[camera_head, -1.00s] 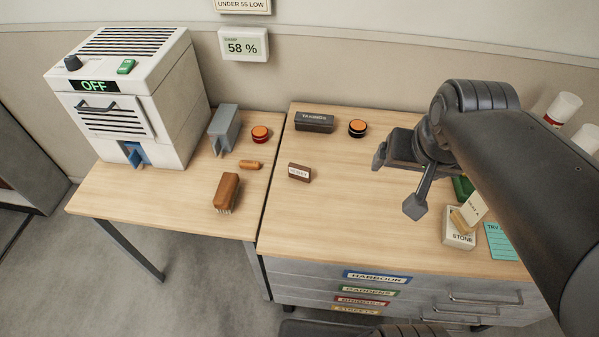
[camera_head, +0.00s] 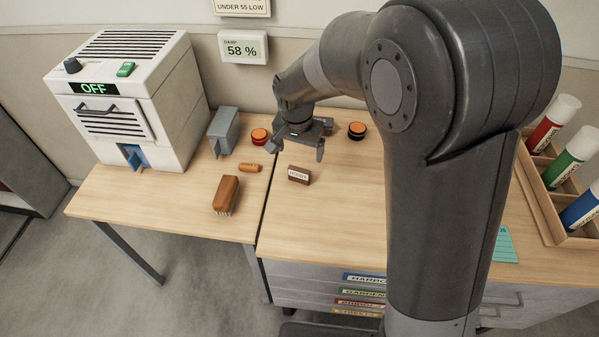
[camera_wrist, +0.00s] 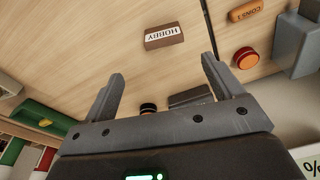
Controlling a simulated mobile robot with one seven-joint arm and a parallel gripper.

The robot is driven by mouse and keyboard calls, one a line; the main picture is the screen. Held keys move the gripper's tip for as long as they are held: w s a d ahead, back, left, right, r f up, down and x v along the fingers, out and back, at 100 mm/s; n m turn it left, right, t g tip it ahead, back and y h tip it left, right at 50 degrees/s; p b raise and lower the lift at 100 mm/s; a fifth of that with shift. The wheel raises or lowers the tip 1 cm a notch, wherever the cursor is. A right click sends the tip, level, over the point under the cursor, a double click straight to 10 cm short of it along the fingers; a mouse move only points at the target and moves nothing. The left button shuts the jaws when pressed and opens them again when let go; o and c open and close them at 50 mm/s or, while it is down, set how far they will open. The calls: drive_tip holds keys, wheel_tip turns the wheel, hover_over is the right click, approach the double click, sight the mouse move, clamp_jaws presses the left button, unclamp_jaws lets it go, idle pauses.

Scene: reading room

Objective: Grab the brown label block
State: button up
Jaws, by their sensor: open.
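The brown label block (camera_head: 299,174) lies on the wooden top of the drawer cabinet, near its left edge. My gripper (camera_head: 297,149) is open and empty, above and just behind the block in the head view. In the wrist view my two fingers (camera_wrist: 160,80) stand wide apart, and the block shows beyond the fingertips, roughly between them and not touched.
An orange-topped black round piece (camera_head: 357,130) stands behind the block. A red-and-orange round piece (camera_head: 260,136), an orange block (camera_head: 250,168), a brown brush (camera_head: 227,195) and a grey holder (camera_head: 223,131) stand on the left table. A rack of tubes (camera_head: 545,195) is at right.

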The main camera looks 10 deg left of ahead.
sight(299, 169)
drive_tip(key=f, duration=0.2)
drive_tip(key=a+f, duration=0.1)
drive_tip(key=f, duration=0.1)
drive_tip(key=w+f, duration=0.1)
drive_tip(key=f, duration=0.2)
drive_tip(key=shift+a+f, duration=0.1)
drive_tip(key=shift+a, duration=0.05)
drive_tip(key=shift+w+d+f, duration=0.15)
drive_tip(key=shift+w+f, duration=0.05)
drive_tip(key=shift+f, duration=0.65)
drive_tip(key=shift+w+d+f, duration=0.15)
drive_tip(key=shift+d+f, duration=0.05)
drive_tip(key=shift+f, duration=0.7)
drive_tip(key=shift+w+d+f, duration=0.15)
drive_tip(key=shift+w+f, duration=0.05)
drive_tip(key=shift+f, duration=0.65)
drive_tip(key=shift+c, duration=0.3)
drive_tip(key=c, duration=1)
drive_tip(key=shift+r, duration=0.1)
